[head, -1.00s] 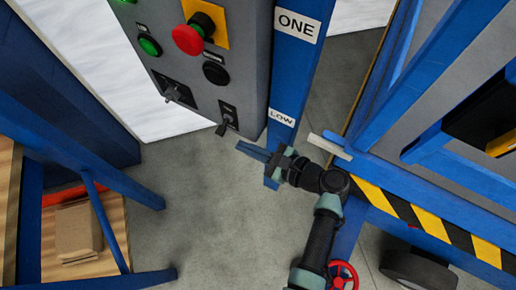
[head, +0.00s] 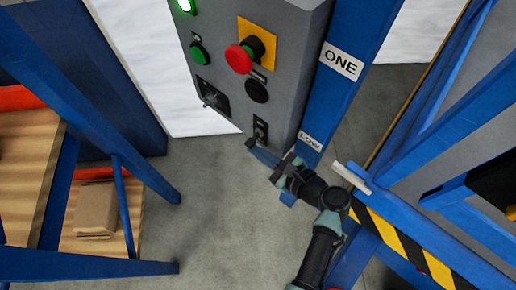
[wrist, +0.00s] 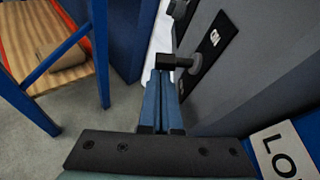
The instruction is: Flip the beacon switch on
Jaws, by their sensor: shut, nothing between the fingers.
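The grey control panel (head: 290,55) carries two black lever switches on its lower part. One lever switch (head: 257,134) is at the lower right corner, and the other (head: 210,95) is further left. Which one is the beacon switch I cannot read from the labels. My gripper (head: 262,157) is shut and empty, its blue fingertips just below the lower right lever. In the wrist view the closed fingers (wrist: 164,92) point at that lever's knob (wrist: 165,61), which sticks out from its dark plate (wrist: 215,40). Whether they touch is not clear.
Above the levers are a red mushroom button (head: 239,58), a green button (head: 199,53) and a black button (head: 257,91). A blue post (head: 340,95) with labels stands right of the panel. A blue shelf (head: 150,180) with a box is at left.

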